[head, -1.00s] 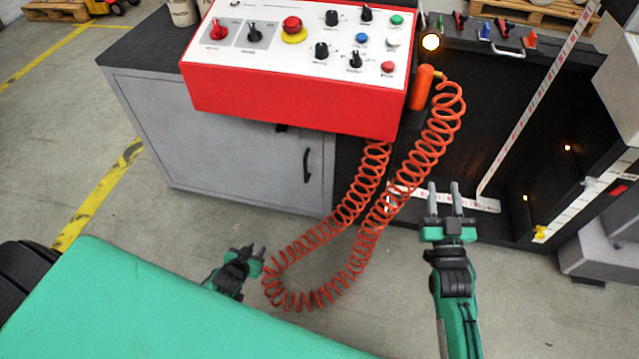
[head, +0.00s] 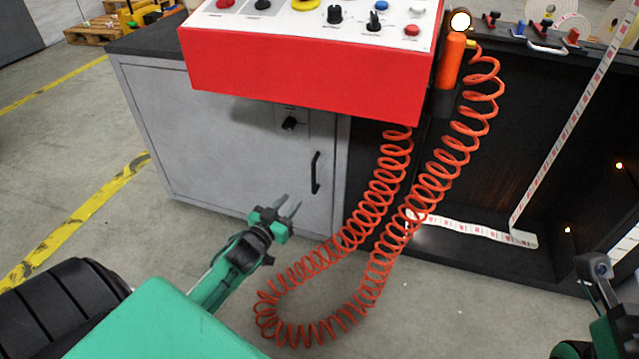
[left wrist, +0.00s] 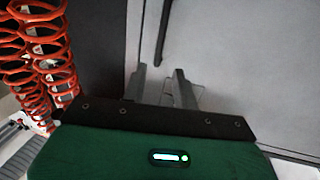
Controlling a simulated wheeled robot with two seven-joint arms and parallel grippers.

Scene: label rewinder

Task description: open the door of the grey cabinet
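The grey cabinet (head: 150,125) stands under the red control box, and its door (head: 235,165) looks shut. A black vertical bar handle (head: 316,172) is near the door's right edge. A black knob (head: 290,123) on a small plate is above and left of the handle. My left gripper (head: 290,202) is open and empty, below and a little left of the handle, apart from it. In the left wrist view, its two fingers (left wrist: 158,76) are spread below the handle (left wrist: 163,32). My right gripper is at the lower right edge (head: 595,270), partly cut off, its fingers unclear.
An orange coiled hose (head: 350,240) hangs in a loop just right of my left gripper and the door. The red control box (head: 300,80) overhangs the cabinet top. A dark open machine bay (head: 480,170) with a label strip is to the right.

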